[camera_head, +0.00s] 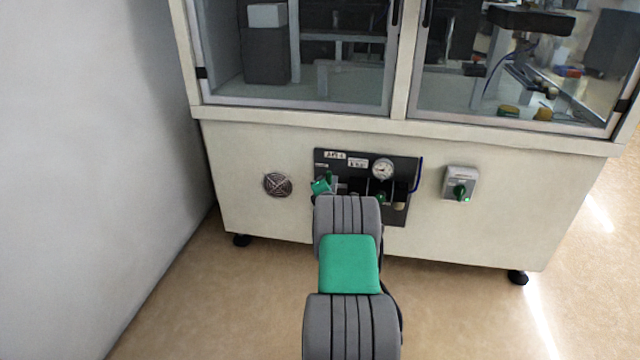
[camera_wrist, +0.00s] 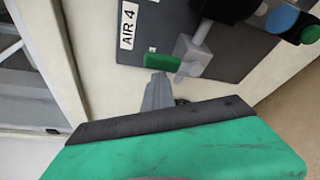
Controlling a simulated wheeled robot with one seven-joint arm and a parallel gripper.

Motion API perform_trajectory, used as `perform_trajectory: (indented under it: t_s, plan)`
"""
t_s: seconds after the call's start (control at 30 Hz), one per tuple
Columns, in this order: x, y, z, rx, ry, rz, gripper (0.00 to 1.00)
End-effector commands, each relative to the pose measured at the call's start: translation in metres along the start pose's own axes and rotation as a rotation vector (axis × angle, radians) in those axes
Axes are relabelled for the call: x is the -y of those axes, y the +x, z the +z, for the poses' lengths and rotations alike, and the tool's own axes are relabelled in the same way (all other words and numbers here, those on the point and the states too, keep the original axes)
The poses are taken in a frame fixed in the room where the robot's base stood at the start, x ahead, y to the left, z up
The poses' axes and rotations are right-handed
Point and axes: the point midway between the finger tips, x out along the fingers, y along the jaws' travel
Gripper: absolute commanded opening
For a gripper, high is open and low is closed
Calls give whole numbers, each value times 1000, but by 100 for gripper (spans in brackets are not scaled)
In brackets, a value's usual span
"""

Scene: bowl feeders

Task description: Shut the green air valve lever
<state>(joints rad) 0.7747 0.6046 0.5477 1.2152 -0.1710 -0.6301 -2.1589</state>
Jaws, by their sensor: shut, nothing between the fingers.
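The green air valve lever (camera_wrist: 162,62) shows in the wrist view beside its grey valve body (camera_wrist: 194,52), on a dark panel. It lies crosswise to the lettering of the AIR 4 label. In the head view the lever (camera_head: 328,176) is a small dark green upright piece at the panel's left part. My gripper (camera_wrist: 158,76) is shut and empty, with its grey fingertips just short of the lever in the wrist view. I cannot tell whether they touch. In the head view my arm hides the fingers and part of the valve.
The dark panel (camera_head: 345,157) also carries a round gauge (camera_head: 382,169) and another green knob (camera_head: 381,197). A switch box (camera_head: 461,184) with a green knob is to the right, a round vent (camera_head: 277,185) to the left. A wall (camera_head: 90,150) stands at far left.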

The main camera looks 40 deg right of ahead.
Motion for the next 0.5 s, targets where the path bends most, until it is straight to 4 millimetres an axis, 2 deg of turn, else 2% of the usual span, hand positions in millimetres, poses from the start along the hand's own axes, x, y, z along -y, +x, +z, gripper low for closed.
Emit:
perform_trajectory:
  t_s: [0.03,0.17,0.3,0.37,0.5]
  plan:
    - [1,0,7,15,-5,-1,0]
    - [-3,2,-2,12,-6,0,0]
    - [-16,4,-32,-3,-4,6,0]
    - [-21,-11,-32,-5,-4,2,0]
    - [-14,-46,-29,-1,-2,1,0]
